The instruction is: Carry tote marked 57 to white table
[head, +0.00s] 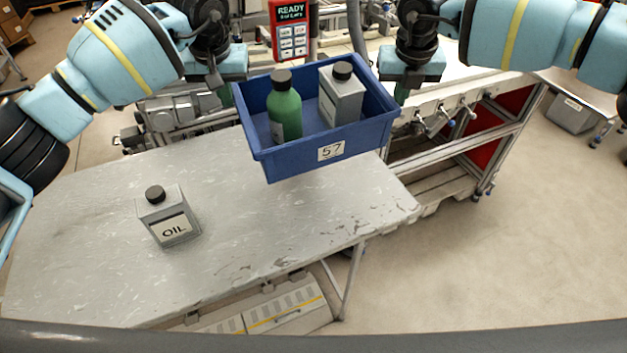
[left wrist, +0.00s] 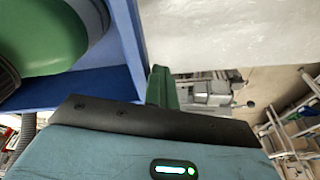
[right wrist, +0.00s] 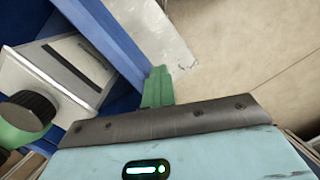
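The blue tote marked 57 (head: 290,158) is held up between my two grippers, over the far right part of the worn white table (head: 300,215). It looks slightly tilted in the head view. A green bottle (head: 285,112) and a grey can (head: 342,98), both with black caps, stand inside it. My left gripper (head: 227,92) is at the tote's left end and my right gripper (head: 401,92) at its right end. A green finger shows beside the tote wall in the left wrist view (left wrist: 160,86) and the right wrist view (right wrist: 157,87); the other fingers are hidden.
A grey can labelled OIL (head: 168,217) stands on the left half of the table. Table surface around it is clear. A metal-framed workbench (head: 455,130) with red panels stands behind on the right. A red READY device (head: 291,28) is behind the tote.

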